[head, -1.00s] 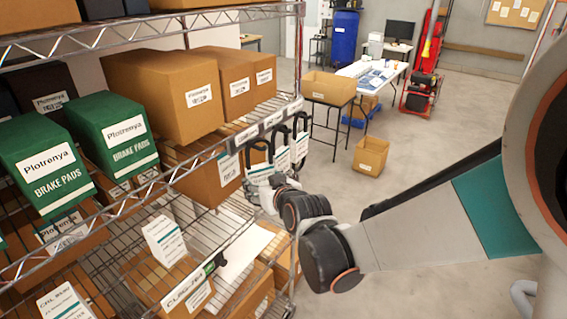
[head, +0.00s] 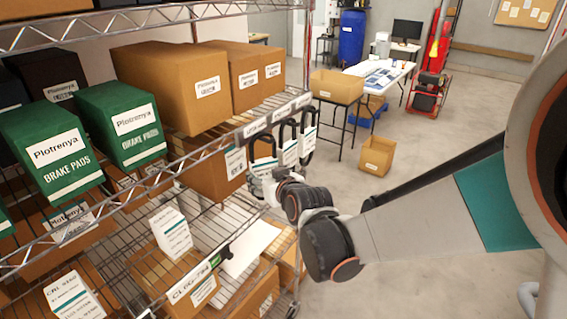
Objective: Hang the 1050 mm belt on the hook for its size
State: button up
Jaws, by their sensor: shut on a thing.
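Three black belts in white sleeves show along the front of the wire shelf. The left belt (head: 262,147) is at my gripper (head: 262,184), which is shut on its lower part. The middle belt (head: 289,147) and the right belt (head: 308,138) hang beside it, below the shelf edge. White size labels (head: 255,127) sit on the edge above the belts, too small to read. My wrist hides part of the gripper and the fingertips are hard to make out. I cannot tell whether the left belt touches a hook.
Brown boxes (head: 170,85) and green brake pad boxes (head: 120,125) fill the shelf to the left. A lower wire shelf (head: 205,230) holds cartons under my gripper. An open carton (head: 377,156) stands on the floor behind. The floor (head: 430,180) right of the rack is mostly clear.

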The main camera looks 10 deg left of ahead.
jog(key=o, duration=1.2)
